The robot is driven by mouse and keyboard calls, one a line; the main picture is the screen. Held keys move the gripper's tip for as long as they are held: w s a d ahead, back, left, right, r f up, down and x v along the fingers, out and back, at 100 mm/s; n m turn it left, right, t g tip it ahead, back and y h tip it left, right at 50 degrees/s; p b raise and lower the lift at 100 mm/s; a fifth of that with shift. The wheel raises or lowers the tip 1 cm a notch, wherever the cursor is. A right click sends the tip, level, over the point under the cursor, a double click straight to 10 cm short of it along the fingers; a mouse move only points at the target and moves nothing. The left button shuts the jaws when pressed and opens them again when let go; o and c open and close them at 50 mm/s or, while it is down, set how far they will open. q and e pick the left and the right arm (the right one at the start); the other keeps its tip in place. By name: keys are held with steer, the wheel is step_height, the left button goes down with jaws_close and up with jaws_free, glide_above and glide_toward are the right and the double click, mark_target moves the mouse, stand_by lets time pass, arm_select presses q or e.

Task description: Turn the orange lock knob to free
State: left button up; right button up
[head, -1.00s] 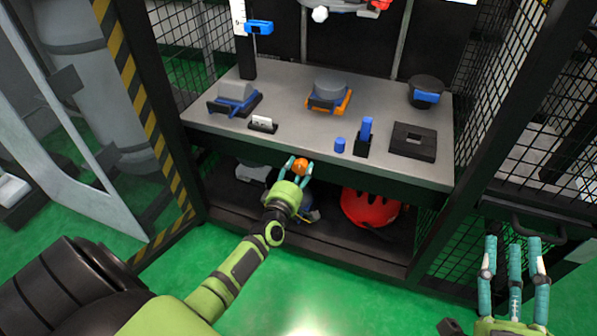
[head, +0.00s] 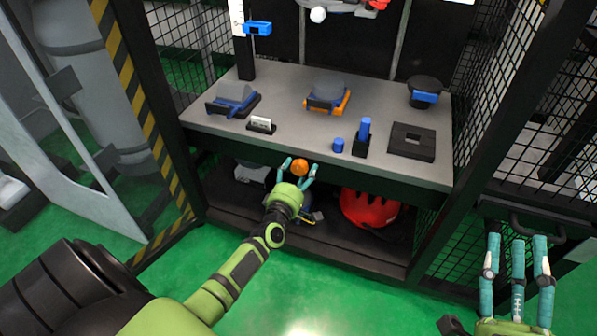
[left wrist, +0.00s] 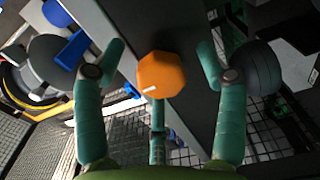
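The orange lock knob (head: 299,168) is on the dark front edge of the bench. It is faceted, with a small white mark, in the left wrist view (left wrist: 162,74). My left gripper (head: 300,172) is at the knob, with its teal fingers spread around it. In the left wrist view the open fingers (left wrist: 162,65) stand on both sides of the knob with gaps, and a third finger shows below it. My right gripper (head: 516,245) is at the lower right, away from the bench, with its fingers apart and nothing between them.
The grey bench top (head: 280,122) holds a blue fixture (head: 232,98), an orange-based fixture (head: 328,97), a blue knob (head: 338,145), a blue lever (head: 363,135) and a black square frame (head: 412,141). A red helmet (head: 368,208) lies on the shelf below. Mesh cage walls stand on both sides.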

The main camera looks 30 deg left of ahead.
arm_select(q)
steer(key=shift+a+r, duration=0.1)
steer(key=shift+s, duration=0.2)
steer(key=v, duration=1.1)
steer(key=shift+s+d, duration=0.25)
steer(key=shift+s, duration=0.1)
